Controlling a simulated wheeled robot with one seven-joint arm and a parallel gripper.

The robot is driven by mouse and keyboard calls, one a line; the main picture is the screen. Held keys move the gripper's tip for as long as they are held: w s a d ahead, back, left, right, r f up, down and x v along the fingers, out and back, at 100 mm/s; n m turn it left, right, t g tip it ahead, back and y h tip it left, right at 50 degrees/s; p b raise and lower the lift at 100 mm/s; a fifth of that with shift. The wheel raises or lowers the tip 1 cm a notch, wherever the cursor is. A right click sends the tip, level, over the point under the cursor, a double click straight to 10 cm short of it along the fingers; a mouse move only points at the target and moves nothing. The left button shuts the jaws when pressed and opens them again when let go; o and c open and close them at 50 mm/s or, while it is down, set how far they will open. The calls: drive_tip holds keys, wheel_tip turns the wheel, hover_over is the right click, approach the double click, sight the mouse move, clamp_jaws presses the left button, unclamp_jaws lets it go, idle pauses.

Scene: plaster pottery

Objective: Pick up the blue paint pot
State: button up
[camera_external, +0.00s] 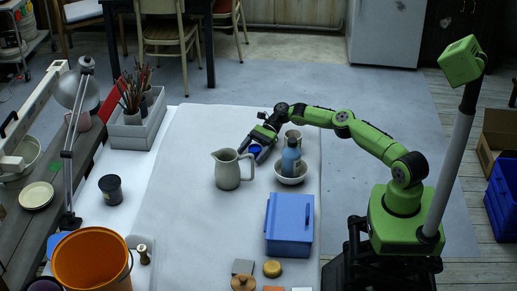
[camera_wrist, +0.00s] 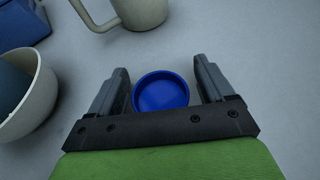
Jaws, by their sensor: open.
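The blue paint pot (camera_wrist: 161,92) is a small round blue pot, seen from above in the wrist view with its rim and inside showing. It sits between the two open fingers of my gripper (camera_wrist: 160,85), with a gap to each finger. In the external view the blue pot (camera_external: 255,149) is a small patch at my gripper (camera_external: 257,148), over the white table, partly hidden by the gripper. I cannot tell how high the fingers are above the table.
A grey pitcher (camera_external: 228,170) stands just left of my gripper. A white bowl (camera_external: 291,178) with a blue bottle (camera_external: 290,158) stands to the right, near a mug (camera_external: 294,135). A blue box (camera_external: 289,225) is nearer the front. The table's middle-left (camera_external: 178,195) is clear.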

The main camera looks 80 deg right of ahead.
sight(251, 152)
drive_tip(key=shift+w+a+f, duration=0.15)
drive_tip(key=shift+a, duration=0.1)
drive_tip(key=c, duration=1.1)
drive_tip(key=shift+o, duration=0.2)
wheel_tip(251, 152, up, 10)
drive_tip(key=p, duration=0.3)
drive_tip(key=shift+r, duration=0.2)
